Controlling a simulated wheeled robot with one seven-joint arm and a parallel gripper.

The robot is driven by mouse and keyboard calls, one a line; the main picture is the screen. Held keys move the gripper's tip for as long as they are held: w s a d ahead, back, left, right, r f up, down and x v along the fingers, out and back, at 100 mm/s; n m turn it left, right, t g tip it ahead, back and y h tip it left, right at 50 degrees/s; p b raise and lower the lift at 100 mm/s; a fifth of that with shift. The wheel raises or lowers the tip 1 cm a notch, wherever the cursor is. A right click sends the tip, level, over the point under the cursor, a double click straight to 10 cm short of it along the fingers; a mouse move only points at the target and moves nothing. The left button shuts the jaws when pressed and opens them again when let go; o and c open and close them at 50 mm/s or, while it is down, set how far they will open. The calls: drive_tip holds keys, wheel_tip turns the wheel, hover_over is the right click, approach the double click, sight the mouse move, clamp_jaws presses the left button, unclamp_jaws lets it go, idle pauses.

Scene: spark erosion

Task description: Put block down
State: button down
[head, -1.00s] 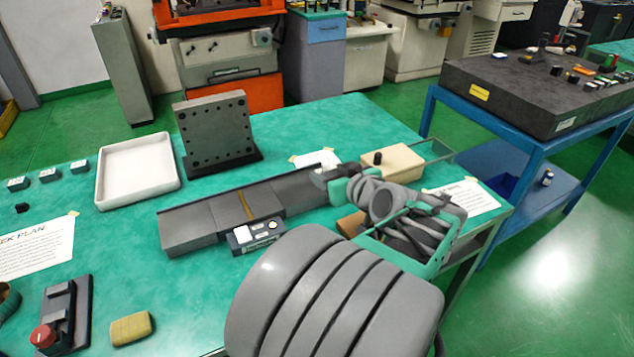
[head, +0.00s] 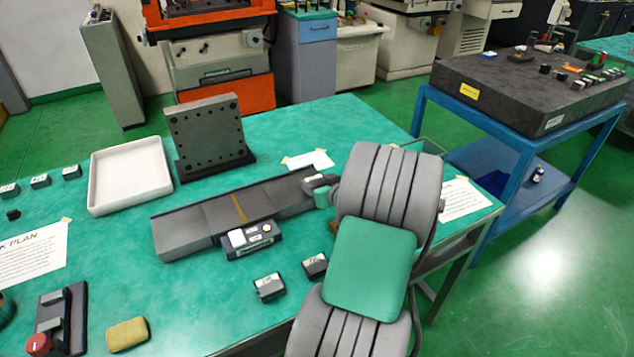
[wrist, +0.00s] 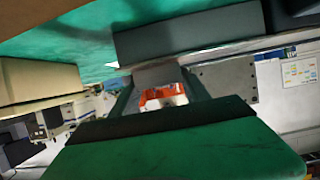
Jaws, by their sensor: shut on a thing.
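My gripper (head: 320,186) is at the right end of the long dark rail (head: 190,229), mostly hidden behind my own arm in the head view. It is shut on the block, but the block is not clearly visible there. In the wrist view a green part of my gripper fills the bottom, with a dark bar along its edge. Two small dark blocks with white labels, a left one (head: 268,287) and a right one (head: 314,265), stand on the table in front of the rail. I cannot tell whether the held block touches a surface.
A dark device with a white face (head: 250,240) sits against the rail's front. A white tray (head: 130,180) and a drilled angle plate (head: 207,135) stand behind. A yellow pad (head: 127,334) lies at front left. Green tabletop (head: 180,290) is clear between pad and blocks.

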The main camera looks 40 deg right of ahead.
drive_tip(key=shift+f, duration=0.1)
drive_tip(key=c, duration=0.5)
unclamp_jaws()
